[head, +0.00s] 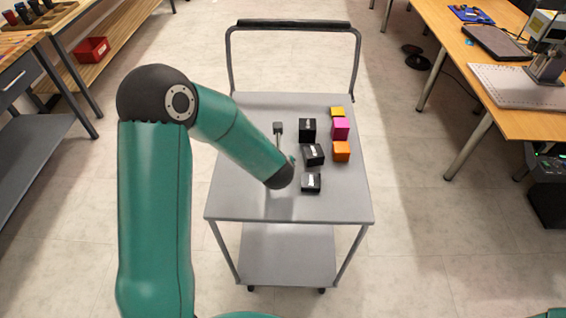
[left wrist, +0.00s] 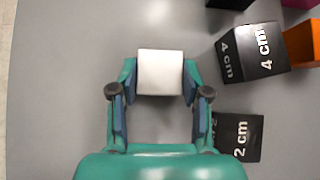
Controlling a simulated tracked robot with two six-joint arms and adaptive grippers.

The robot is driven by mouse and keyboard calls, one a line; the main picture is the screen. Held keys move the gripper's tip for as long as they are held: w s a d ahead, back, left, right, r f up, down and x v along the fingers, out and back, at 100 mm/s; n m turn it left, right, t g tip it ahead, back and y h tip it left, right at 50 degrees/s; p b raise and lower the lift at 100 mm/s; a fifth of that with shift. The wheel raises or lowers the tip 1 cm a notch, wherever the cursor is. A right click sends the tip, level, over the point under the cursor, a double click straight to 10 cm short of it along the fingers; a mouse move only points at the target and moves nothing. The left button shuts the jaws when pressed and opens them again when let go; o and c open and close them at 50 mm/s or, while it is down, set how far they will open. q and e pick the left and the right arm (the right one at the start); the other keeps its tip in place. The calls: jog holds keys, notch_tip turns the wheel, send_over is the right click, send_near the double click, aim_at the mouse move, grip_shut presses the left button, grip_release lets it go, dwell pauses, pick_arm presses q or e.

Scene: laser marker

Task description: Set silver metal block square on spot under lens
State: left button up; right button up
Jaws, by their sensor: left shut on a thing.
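The silver metal block (left wrist: 160,72) shows pale and square-topped in the left wrist view. My left gripper (left wrist: 160,84) is shut on it, with one finger at its left side and one at its right, over the grey cart top. In the head view my own arm hides the block and nearly all of this gripper. The laser marker (head: 550,40) stands on the wooden table at the right, above a perforated metal plate (head: 515,88). The spot under the lens cannot be made out. My right gripper is not in view.
The grey cart (head: 235,205) carries black blocks (head: 313,154), a magenta block (head: 340,128), an orange block (head: 341,150) and a yellow block (head: 337,112), right of my left gripper. A dark laptop-like case (head: 497,43) lies near the marker. Floor separates cart and wooden table (head: 450,55).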

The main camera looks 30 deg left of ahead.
pick_arm(q)
jog(key=shift+f+b, duration=0.25)
jog(key=shift+b, duration=0.05)
jog(key=o, duration=1.2)
jog(key=shift+r, duration=0.1)
jog(key=shift+r, duration=0.1)
